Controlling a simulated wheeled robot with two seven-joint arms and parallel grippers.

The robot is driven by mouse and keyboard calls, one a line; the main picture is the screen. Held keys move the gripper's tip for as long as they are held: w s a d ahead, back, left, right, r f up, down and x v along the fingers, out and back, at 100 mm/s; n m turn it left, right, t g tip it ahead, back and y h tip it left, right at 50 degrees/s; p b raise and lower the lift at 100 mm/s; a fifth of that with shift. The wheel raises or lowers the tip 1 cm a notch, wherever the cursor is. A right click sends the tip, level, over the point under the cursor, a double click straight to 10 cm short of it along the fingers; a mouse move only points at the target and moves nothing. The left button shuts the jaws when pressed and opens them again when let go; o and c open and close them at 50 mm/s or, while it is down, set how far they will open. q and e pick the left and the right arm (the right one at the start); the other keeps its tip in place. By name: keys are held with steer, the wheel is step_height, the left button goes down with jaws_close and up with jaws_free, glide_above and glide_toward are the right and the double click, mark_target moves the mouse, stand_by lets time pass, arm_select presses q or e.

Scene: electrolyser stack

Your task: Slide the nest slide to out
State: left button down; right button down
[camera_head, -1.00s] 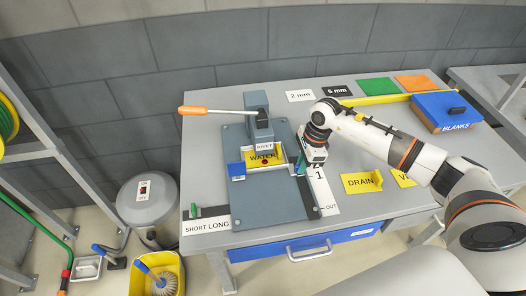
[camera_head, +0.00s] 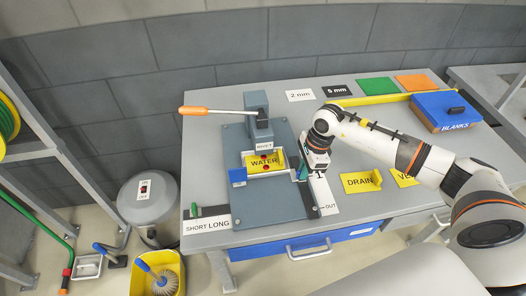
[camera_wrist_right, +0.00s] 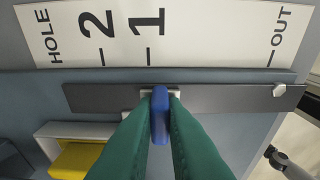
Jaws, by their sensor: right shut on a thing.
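The nest slide holds a yellow WATER plate (camera_head: 264,164) in a pale nest (camera_head: 250,175) on the grey press base (camera_head: 265,205). In the right wrist view, its blue handle (camera_wrist_right: 160,120) stands by a dark rail (camera_wrist_right: 220,98). My right gripper (camera_head: 302,172), with green fingers (camera_wrist_right: 160,105), is shut on this handle. The scale strip (camera_wrist_right: 160,32) reads HOLE, 2, 1 and OUT; the handle is near 1, slightly to its OUT side. In the head view, OUT is at the front end of the strip (camera_head: 325,198). My left gripper is not in view.
The rivet press (camera_head: 257,115) with an orange-handled lever (camera_head: 195,110) stands behind the nest. DRAIN (camera_head: 361,183) and another yellow plate lie to the right. A blue BLANKS box (camera_head: 445,112) is at the far right. The base in front of the nest is clear.

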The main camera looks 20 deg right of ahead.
steer(key=shift+s+a+p, duration=0.15)
steer(key=shift+s+a, duration=0.05)
steer(key=shift+s, duration=0.6)
steer(key=shift+s+a+p, duration=0.15)
steer(key=shift+s, duration=0.6)
steer(key=shift+s+a, duration=0.25)
steer(key=shift+s, duration=0.8)
steer(key=shift+s+a+p, duration=0.2)
steer(key=shift+s+p, duration=0.1)
steer(key=shift+s, duration=0.6)
steer(key=shift+s+a, duration=0.2)
steer(key=shift+s, duration=0.55)
steer(key=shift+s+a, duration=0.15)
steer(key=shift+s, duration=0.6)
steer(key=c, duration=1.2)
jaws_free()
steer(key=shift+w, duration=0.1)
steer(key=shift+c, duration=0.2)
